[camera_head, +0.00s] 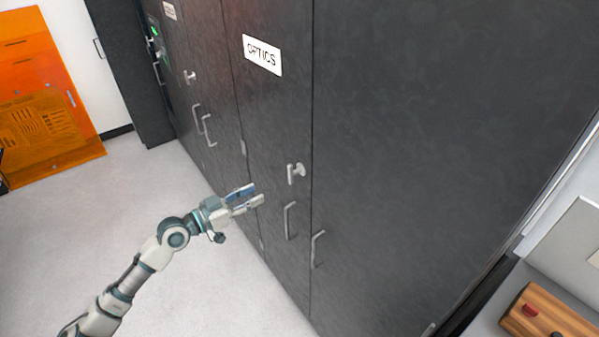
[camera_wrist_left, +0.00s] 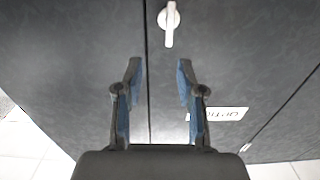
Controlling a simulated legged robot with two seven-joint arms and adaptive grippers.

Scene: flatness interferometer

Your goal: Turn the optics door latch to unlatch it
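The dark optics door (camera_head: 270,120) carries a white OPTICS label (camera_head: 262,54). Its light grey latch (camera_head: 296,172) sits below the label near the door's right edge. My left gripper (camera_head: 257,194) is open and empty, left of the latch and apart from it. In the left wrist view the latch (camera_wrist_left: 169,22) shows at the top, beyond the spread fingers (camera_wrist_left: 160,65), with its lever running up and down the picture. The label (camera_wrist_left: 222,114) shows upside down there, partly behind a finger. My right gripper is not in view.
A bar handle (camera_head: 289,220) is below the latch, and another handle (camera_head: 317,248) is on the door to its right. More cabinet doors with handles (camera_head: 209,130) stand to the left. The pale floor (camera_head: 160,185) is clear. A wooden block (camera_head: 548,315) lies at the lower right.

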